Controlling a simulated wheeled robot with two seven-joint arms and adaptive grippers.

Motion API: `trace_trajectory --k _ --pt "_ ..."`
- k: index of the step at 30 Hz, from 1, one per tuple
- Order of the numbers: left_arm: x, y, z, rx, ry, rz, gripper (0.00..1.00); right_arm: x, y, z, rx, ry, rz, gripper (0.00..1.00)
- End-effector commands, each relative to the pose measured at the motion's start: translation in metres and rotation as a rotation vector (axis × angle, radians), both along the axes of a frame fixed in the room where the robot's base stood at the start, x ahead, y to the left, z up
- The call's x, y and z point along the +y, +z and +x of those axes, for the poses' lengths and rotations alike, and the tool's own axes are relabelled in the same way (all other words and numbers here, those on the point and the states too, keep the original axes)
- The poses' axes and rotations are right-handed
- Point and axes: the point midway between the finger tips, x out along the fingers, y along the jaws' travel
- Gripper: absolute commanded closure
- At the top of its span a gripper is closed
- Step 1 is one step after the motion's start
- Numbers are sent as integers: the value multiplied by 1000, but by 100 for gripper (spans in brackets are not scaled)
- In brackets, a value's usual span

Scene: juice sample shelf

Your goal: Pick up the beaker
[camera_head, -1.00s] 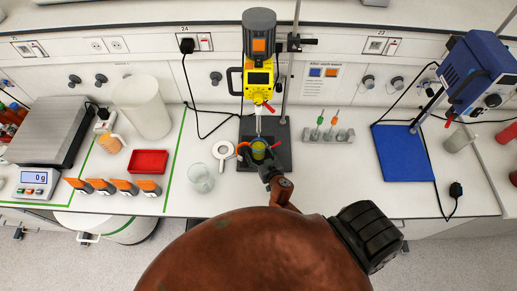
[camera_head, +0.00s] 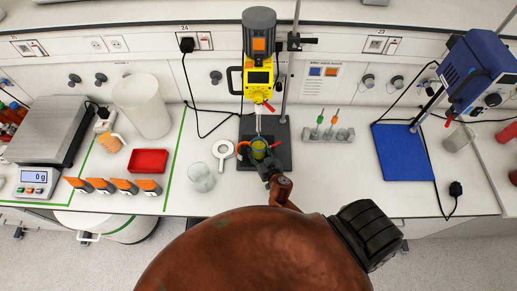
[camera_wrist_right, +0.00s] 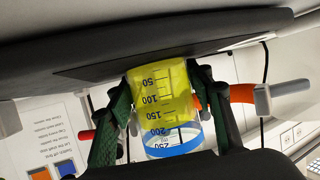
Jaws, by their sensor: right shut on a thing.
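The beaker (camera_head: 259,146) holds yellow liquid and stands under the stirrer on its dark base plate (camera_head: 282,160). In the right wrist view the beaker (camera_wrist_right: 160,92) appears upside down, with its graduations, a blue band and its base against the plate. My right gripper (camera_head: 259,152) comes from the front, its green fingers on both sides of the beaker, shut on it; the fingers also show in the right wrist view (camera_wrist_right: 160,105). My arm hides part of the beaker's near side. My left gripper is not in view.
The yellow stirrer (camera_head: 258,80) stands directly above the beaker, its shaft reaching down to it. A white ring (camera_head: 223,149) and an empty glass beaker (camera_head: 202,178) are to the left. A small rack (camera_head: 328,134) stands to the right. Bench space at front right is clear.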

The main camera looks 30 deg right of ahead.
Motion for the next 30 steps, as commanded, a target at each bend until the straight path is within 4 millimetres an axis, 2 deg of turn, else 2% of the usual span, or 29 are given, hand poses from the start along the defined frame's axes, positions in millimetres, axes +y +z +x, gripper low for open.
trace_trajectory --k 4,17,30 --pt "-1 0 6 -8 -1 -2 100 0 1 0 -2 1 0 86" --pt "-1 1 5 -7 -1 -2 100 2 3 -2 -2 1 1 86" --pt "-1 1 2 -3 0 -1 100 15 21 -22 -2 1 1 86"
